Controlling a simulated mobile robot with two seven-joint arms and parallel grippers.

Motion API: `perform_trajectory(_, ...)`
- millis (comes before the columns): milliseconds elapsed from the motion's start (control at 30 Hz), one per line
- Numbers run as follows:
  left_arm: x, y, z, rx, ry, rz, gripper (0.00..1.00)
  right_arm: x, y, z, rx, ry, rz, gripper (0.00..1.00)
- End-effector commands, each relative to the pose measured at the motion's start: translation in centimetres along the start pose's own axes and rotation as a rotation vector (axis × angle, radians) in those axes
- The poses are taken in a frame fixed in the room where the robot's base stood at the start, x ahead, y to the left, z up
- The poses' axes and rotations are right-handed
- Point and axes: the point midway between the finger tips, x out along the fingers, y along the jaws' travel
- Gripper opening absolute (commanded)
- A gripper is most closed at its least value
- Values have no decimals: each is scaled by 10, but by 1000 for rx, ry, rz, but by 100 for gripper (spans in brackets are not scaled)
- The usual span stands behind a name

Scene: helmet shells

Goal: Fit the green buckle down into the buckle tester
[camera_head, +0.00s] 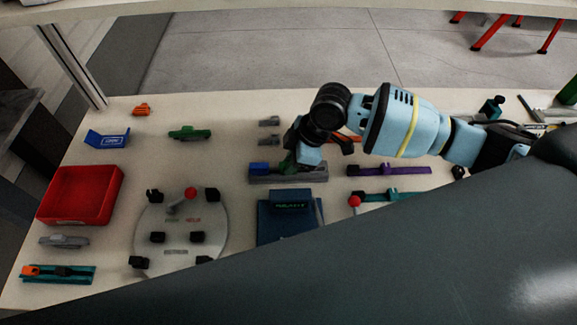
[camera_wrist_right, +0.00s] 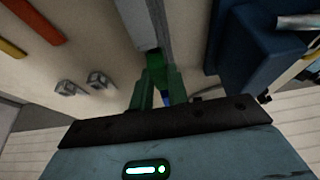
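The green buckle (camera_wrist_right: 155,68) is between the fingertips of my right gripper (camera_wrist_right: 156,84) in the right wrist view; the fingers look closed on it. In the head view the right gripper (camera_head: 300,160) points down over a long grey fixture (camera_head: 312,177), which looks like the buckle tester. Green (camera_head: 289,168) shows low beneath the gripper, at the fixture's top. A blue block (camera_head: 260,168) sits on the fixture's left end. I cannot tell whether the buckle is seated. The grey fixture (camera_wrist_right: 150,22) also runs up from the fingertips in the wrist view. My left gripper is not in view.
A dark blue device with a green display (camera_head: 291,206) stands just in front of the fixture. Purple (camera_head: 400,170) and teal (camera_head: 400,195) strips lie to the right. A round grey plate (camera_head: 180,225) and red tray (camera_head: 82,193) are left. A large dark surface hides the front right.

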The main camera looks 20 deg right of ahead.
Motion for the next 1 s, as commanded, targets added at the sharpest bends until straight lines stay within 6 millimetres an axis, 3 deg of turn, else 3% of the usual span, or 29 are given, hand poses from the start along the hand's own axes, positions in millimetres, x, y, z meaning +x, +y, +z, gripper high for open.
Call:
perform_trajectory(33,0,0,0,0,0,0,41,0,0,0,0,0,0,9)
perform_trajectory(100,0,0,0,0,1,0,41,0,0,0,0,0,0,0)
perform_trajectory(467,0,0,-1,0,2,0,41,-6,0,-2,-1,1,1,0)
perform_trajectory(1000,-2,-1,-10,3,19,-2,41,-85,0,-36,-2,1,3,0)
